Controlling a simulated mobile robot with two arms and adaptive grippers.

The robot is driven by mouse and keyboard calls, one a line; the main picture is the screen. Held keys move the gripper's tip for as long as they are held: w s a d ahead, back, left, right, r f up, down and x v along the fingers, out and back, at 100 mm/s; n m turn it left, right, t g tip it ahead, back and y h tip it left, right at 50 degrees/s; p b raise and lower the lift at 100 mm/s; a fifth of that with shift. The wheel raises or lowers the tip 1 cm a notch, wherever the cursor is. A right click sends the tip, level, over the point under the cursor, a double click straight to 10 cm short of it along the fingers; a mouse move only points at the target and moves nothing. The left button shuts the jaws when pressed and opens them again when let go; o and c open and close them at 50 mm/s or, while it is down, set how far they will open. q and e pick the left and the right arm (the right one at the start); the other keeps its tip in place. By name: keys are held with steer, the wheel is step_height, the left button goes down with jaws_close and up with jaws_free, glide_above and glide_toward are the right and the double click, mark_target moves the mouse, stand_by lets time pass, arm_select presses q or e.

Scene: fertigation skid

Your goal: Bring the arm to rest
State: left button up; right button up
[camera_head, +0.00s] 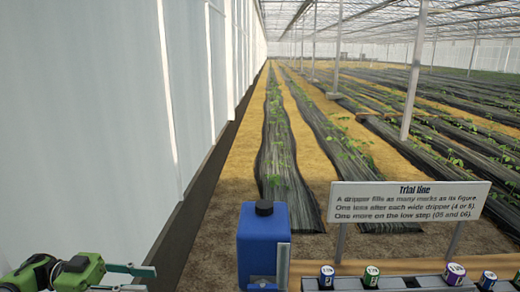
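My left gripper (143,279) shows at the bottom left corner, at the end of a green and black arm. Its two thin fingers point right and stand apart, with nothing seen between them. The lower finger is partly cut off by the picture's bottom edge. The gripper is clear of the blue canister, to the left of it. My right arm and gripper are not in view.
A blue canister (264,250) with a black cap stands at bottom centre. Right of it, a grey rail (407,282) holds several small colour-banded drippers, partly cut off. A white "Trial line" sign (409,202) stands behind. A white wall (110,110) runs along the left.

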arm_select(q)
steer(key=w+d+f+n+t+y, duration=0.2)
steer(key=w+f+n+t, duration=0.3)
steer(key=f, duration=0.4)
steer(key=w+d+f+n+t+y, duration=0.1)
steer(key=w+d+f+n+t, duration=0.1)
steer(key=w+f+t, duration=0.35)
steer(key=s+a+f+n+t+y, duration=0.1)
steer(key=s+f+n+y, duration=0.3)
steer(key=f, duration=0.9)
steer(key=s+a+f+n+t+y, duration=0.15)
steer(key=s+f+y, duration=0.3)
steer(key=f, duration=0.85)
steer(key=s+f+n+g+y, duration=0.2)
steer(key=s+f+g+y, duration=0.15)
steer(key=s+f, duration=0.95)
steer(key=s+f+n+g+y, duration=0.1)
steer(key=s+f+g+y, duration=0.25)
steer(key=s+f, duration=1)
steer(key=s+d+g, duration=0.2)
steer(key=s+g, duration=0.3)
steer(key=s, duration=1.5)
steer(key=shift+s+r, duration=0.2)
steer(key=shift+r, duration=0.05)
steer(key=shift+h, duration=0.25)
